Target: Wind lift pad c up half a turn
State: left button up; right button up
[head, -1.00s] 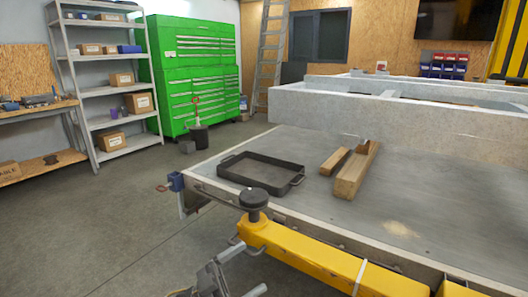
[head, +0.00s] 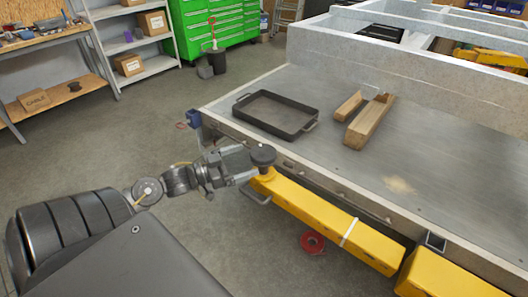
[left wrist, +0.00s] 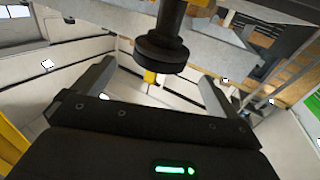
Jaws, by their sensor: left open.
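A round black lift pad (head: 263,154) stands upright on the far-left end of a yellow lift arm (head: 322,219), beside the trailer's edge. No letter shows on it. My left gripper (head: 248,172) is beside the pad, on its left, with its fingers pointing toward it. In the left wrist view the pad (left wrist: 161,50) on its dark stem appears between the two spread fingers (left wrist: 157,72). The gripper is open and nothing is clamped. I cannot tell whether a finger touches the pad. My right gripper is out of view.
The trailer bed (head: 300,150) lies just beyond the pad. It carries a black tray (head: 312,122) and wooden blocks (head: 368,124). A blue clamp-like part (head: 194,118) sits at its corner. A red ring (head: 312,242) lies under the yellow arm.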

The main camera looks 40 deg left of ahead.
aim_at(264, 152)
pick_arm(q)
jog(key=p+x, duration=0.1)
jog(key=x, duration=0.6)
jog(key=shift+w+d, duration=0.15)
jog(key=shift+w, duration=0.05)
jog(key=c, duration=1)
